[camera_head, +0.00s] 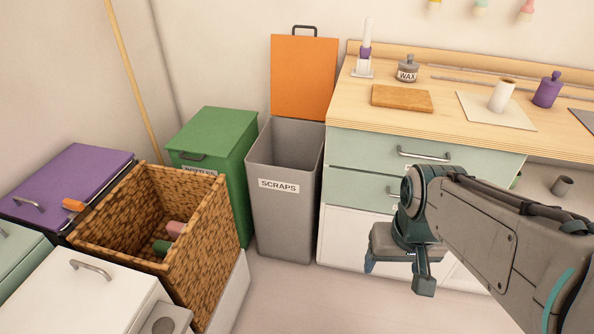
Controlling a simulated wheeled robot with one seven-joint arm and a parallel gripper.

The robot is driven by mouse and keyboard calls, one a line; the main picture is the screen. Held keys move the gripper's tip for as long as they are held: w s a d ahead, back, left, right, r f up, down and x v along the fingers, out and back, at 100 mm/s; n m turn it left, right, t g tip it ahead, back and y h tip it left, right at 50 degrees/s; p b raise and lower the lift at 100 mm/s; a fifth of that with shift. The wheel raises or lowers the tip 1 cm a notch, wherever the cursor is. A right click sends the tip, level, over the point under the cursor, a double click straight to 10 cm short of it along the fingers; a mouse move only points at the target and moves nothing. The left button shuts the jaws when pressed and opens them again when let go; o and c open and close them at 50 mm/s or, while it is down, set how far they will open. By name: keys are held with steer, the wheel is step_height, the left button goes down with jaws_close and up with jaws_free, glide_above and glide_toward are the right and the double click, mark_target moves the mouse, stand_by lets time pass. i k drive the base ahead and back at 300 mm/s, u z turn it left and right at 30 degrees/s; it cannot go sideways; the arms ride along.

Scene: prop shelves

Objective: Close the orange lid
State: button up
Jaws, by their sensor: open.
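The orange lid (303,78) stands upright, swung open at the back of a grey bin (284,209) labelled SCRAPS. A dark handle (304,30) sits on the lid's top edge. The bin's mouth is open, and its bottom inside is hidden. My gripper (396,280) hangs in front of the cabinet, to the right of the bin and well below the lid. It points downward, is open and touches neither the lid nor the bin. No object shows between its fingers.
A green bin (213,139) with a shut lid stands left of the grey bin. A wicker basket (204,239) and a purple lid (69,184) are further left. The counter (448,115) borders the bin on the right. Bare floor (283,294) lies in front.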

mark_target(303, 68)
steer(key=k, duration=0.55)
steer(key=u, duration=0.55)
steer(key=i, duration=1.3)
steer(key=z, duration=0.4)
